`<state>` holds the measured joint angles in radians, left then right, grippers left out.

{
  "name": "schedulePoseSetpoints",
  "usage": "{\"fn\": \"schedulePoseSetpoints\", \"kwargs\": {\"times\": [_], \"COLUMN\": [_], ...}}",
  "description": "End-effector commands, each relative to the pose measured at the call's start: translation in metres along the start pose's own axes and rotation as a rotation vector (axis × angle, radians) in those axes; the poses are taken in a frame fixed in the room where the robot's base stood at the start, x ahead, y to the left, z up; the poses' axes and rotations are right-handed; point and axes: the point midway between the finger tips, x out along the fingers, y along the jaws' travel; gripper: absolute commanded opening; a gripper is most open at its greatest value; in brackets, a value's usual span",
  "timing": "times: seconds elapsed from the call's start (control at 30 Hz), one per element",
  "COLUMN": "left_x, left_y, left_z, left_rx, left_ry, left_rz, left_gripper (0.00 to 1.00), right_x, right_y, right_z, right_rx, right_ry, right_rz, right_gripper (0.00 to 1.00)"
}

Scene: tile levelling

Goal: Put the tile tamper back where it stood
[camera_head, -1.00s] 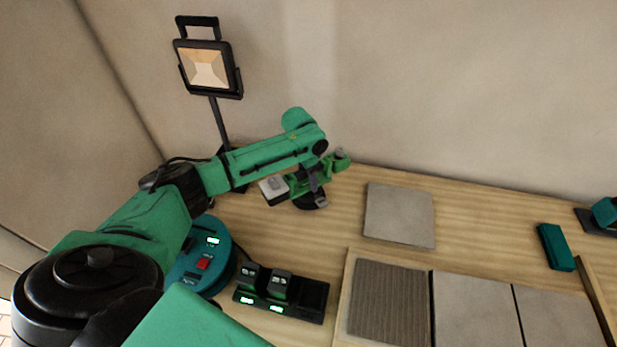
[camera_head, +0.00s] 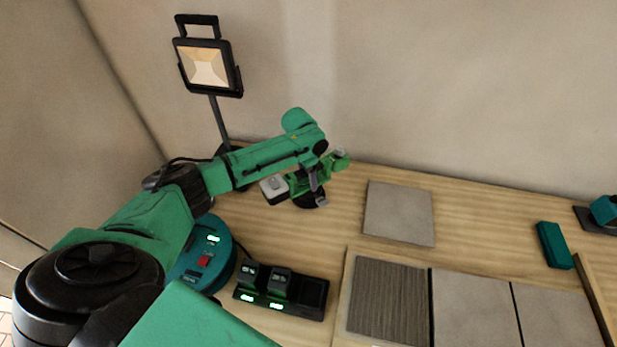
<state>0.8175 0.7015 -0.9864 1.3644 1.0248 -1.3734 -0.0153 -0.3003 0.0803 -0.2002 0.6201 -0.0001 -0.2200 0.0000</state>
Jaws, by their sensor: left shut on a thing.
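The tile tamper (camera_head: 298,184) is a green tool with a dark round pad below it and a pale grey block at its left end. It is at the back of the wooden bench, right of the lamp pole. My left gripper (camera_head: 316,182) is shut on it from above, and its wrist partly hides the tool. I cannot tell whether the pad touches the bench. My right gripper is not in view.
A work lamp (camera_head: 207,67) stands behind my left arm. A teal round device (camera_head: 205,262) and a black charger (camera_head: 281,300) with batteries are in front. A loose grey tile (camera_head: 399,213), laid tiles (camera_head: 476,308) and a teal block (camera_head: 555,245) are rightward.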

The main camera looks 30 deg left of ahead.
Motion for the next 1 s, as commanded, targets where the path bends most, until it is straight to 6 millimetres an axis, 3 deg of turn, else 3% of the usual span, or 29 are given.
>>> {"fn": "schedulePoseSetpoints", "kwargs": {"times": [0.93, 0.97, 1.0], "left_x": [0.0053, 0.0052, 0.0053], "left_y": [-0.0006, -0.0006, -0.0006], "left_z": [-0.0007, -0.0007, -0.0007], "left_rx": [0.001, 0.000, 0.000], "left_ry": [0.005, 0.005, 0.005], "left_rz": [-0.002, -0.002, -0.002], "left_gripper": [0.00, 0.61, 0.76], "right_x": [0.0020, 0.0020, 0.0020], "right_y": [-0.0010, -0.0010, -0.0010], "right_z": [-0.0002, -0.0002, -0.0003], "right_rx": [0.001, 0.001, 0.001], "right_ry": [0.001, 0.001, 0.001], "right_rz": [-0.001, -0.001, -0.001], "right_gripper": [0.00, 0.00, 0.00]}}
